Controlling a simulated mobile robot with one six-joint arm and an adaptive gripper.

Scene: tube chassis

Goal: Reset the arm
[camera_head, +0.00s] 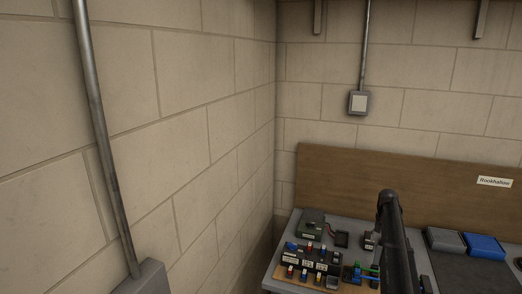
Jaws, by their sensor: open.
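A dark, rounded part of my arm stands up in front of the workbench (283,268) at the lower right. It covers part of the bench top and the things behind it. I cannot see my gripper or its fingertips in this view.
On the bench, a dark green device (311,222) stands behind a dark block with coloured knobs (310,263). A grey tray (443,240) and a blue tray (484,246) lie to the right. A brown backboard (345,185) rises behind. Block walls (170,120) close off the left and back.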

